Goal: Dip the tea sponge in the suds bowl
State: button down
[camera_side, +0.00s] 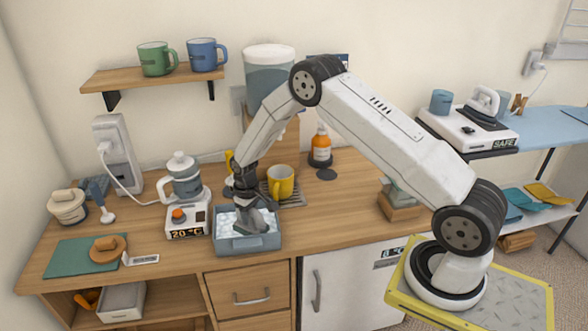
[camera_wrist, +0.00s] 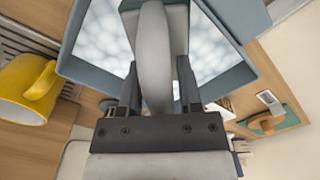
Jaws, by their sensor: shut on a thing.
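My gripper (camera_side: 245,192) is shut on a grey block with a curved grip, which I take to be the tea sponge (camera_side: 258,222). In the wrist view, the fingers (camera_wrist: 158,88) close on both sides of the grey grip of the sponge (camera_wrist: 153,45). The suds bowl (camera_side: 250,244) is a blue-grey rectangular tub of white foam on the counter, and its wall also shows in the wrist view (camera_wrist: 72,62). The sponge is over the suds, with its lower part inside the rim. Its underside is hidden, so I cannot tell how deep it sits.
A yellow mug (camera_side: 281,184) stands on a rack close behind the bowl. A kettle (camera_side: 185,178) on a base with a display (camera_side: 186,222) is close at left. A tan round thing (camera_side: 107,248) lies on a green mat (camera_side: 65,258). The counter right of the bowl is clear.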

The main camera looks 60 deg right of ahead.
jog(key=shift+r, duration=4.75)
jog(key=shift+r, duration=0.15)
